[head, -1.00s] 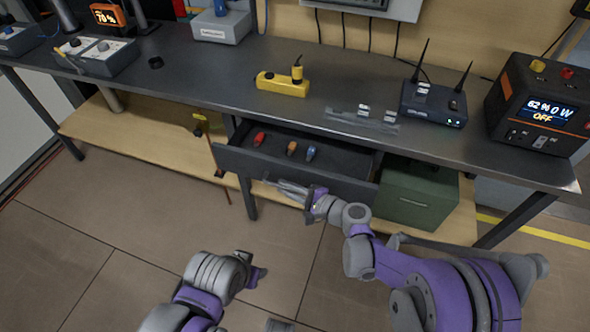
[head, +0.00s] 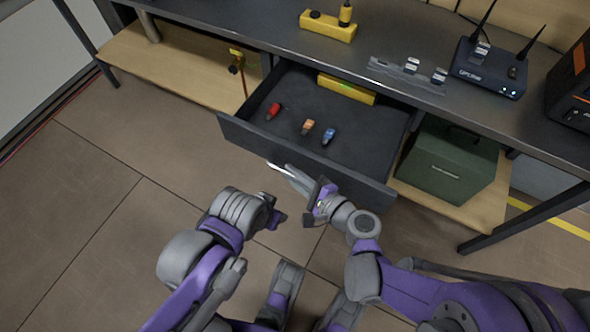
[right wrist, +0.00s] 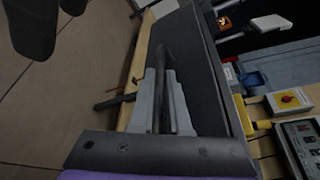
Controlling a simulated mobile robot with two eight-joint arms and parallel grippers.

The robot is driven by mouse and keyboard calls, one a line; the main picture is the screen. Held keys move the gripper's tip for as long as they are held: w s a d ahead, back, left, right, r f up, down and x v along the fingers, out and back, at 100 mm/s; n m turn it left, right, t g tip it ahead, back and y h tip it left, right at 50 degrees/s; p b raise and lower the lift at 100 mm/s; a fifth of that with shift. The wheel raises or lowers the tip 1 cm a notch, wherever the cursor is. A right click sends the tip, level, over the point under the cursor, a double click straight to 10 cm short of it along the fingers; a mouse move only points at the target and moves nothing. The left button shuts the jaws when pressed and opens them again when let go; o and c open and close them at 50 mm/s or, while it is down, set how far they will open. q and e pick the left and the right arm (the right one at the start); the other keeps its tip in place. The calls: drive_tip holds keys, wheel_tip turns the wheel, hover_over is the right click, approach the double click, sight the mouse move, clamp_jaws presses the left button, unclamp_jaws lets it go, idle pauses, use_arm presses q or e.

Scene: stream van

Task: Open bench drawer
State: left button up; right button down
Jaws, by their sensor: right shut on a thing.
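The bench drawer (head: 345,138) hangs well out from under the bench top, and its inside is open to view. A red, an orange and a blue small item lie in it, with a yellow bar (head: 347,89) at its back. My right gripper (head: 287,173) is at the drawer front (head: 300,160), shut on the handle. In the right wrist view the dark bar handle (right wrist: 165,60) runs between the two grey fingers, beside the drawer front (right wrist: 197,75). My left gripper (head: 277,218) is low in front of the drawer, apart from it; its jaw opening is unclear.
The bench top (head: 250,27) carries a yellow device (head: 327,26), small parts on a clear strip, and a router (head: 490,70) with two antennas. A green box (head: 448,160) stands on the lower shelf right of the drawer. The floor left of my arms is clear.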

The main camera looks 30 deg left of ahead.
drive_tip(key=c, duration=0.9)
unclamp_jaws()
drive_tip(key=p+v, duration=0.1)
drive_tip(key=v, duration=1)
drive_tip(key=shift+a, duration=0.1)
